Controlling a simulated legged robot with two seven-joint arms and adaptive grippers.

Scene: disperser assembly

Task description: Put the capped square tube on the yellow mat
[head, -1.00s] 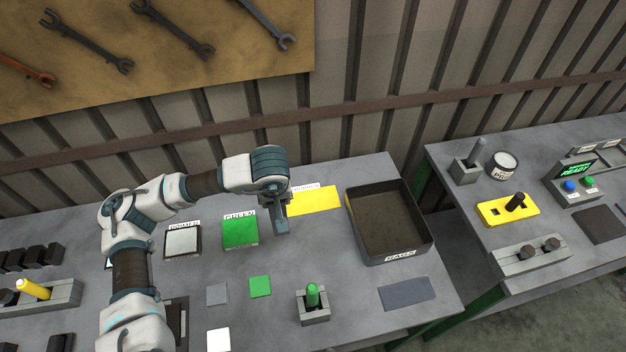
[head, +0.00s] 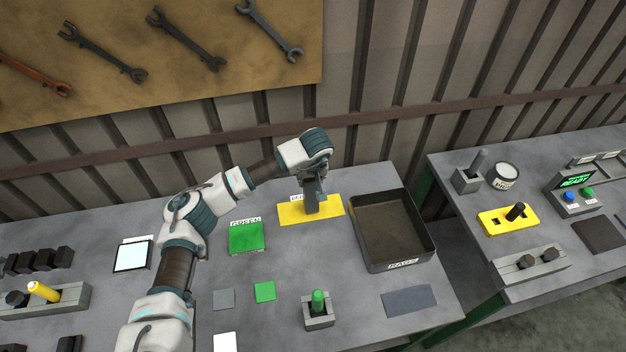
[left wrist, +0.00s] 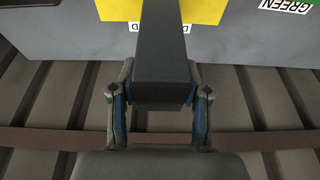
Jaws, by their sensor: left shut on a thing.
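My left gripper (head: 316,177) is over the yellow mat (head: 290,214) at the back of the table. It is shut on a dark grey square tube (left wrist: 164,50), which stands between the two fingers in the left wrist view. In the head view the tube (head: 312,200) points down over the middle of the mat. I cannot tell whether its lower end touches the mat or hangs just above it. The mat (left wrist: 115,10) also shows behind the tube in the left wrist view. The cap cannot be made out. My right gripper is not in view.
A dark bin (head: 405,257) stands right of the yellow mat. A green mat (head: 246,238) lies to its left. A small block holding a green peg (head: 318,302) stands in front. A second table (head: 465,215) is at the right, past a gap.

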